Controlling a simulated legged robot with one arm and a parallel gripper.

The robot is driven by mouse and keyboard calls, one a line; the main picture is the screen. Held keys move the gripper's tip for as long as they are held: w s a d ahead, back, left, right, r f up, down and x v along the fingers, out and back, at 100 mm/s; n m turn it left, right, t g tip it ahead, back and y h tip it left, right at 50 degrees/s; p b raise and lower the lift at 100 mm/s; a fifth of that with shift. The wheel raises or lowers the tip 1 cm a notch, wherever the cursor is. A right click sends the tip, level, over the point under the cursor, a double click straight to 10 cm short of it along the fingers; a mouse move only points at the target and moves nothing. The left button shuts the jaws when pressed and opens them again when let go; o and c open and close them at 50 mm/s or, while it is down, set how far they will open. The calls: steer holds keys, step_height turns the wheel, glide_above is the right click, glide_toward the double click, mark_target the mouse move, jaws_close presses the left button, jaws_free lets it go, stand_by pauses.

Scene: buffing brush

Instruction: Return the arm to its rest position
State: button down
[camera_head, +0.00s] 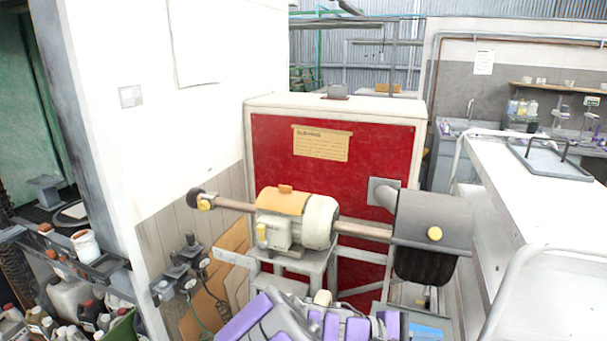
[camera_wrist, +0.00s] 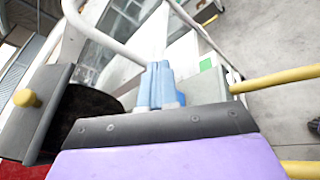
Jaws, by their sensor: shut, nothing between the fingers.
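My purple and grey arm (camera_head: 310,322) is folded low at the bottom centre of the head view, in front of the buffing machine. In the wrist view, my gripper (camera_wrist: 161,84) shows as pale blue fingers close together beyond a dark edge and purple cover. It is shut and empty. The buffing machine's cream motor (camera_head: 300,217) has an orange top and shafts to both sides. Its dark brush (camera_head: 425,264) hangs under a grey guard (camera_head: 433,215) with a yellow knob. The brush also shows at the left of the wrist view (camera_wrist: 88,108), apart from the fingers.
A red-fronted cabinet (camera_head: 375,160) stands behind the machine. A white table (camera_head: 545,195) with a pale rail is close on the right. A shelf with containers (camera_head: 75,255) and a white wall are on the left. In the wrist view, grey floor (camera_wrist: 270,40) is open at upper right.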

steer(key=s+d+m+g+y, duration=0.1)
steer(key=s+m+g+y, duration=0.5)
steer(key=s, duration=1.1)
steer(key=s+a+m+t+y, duration=0.4)
steer(key=s+a+y, duration=0.5)
steer(key=a, duration=0.2)
steer(key=shift+s+a+y, duration=0.25)
steer(key=shift+a+y, duration=0.15)
steer(key=shift+d+f, duration=0.1)
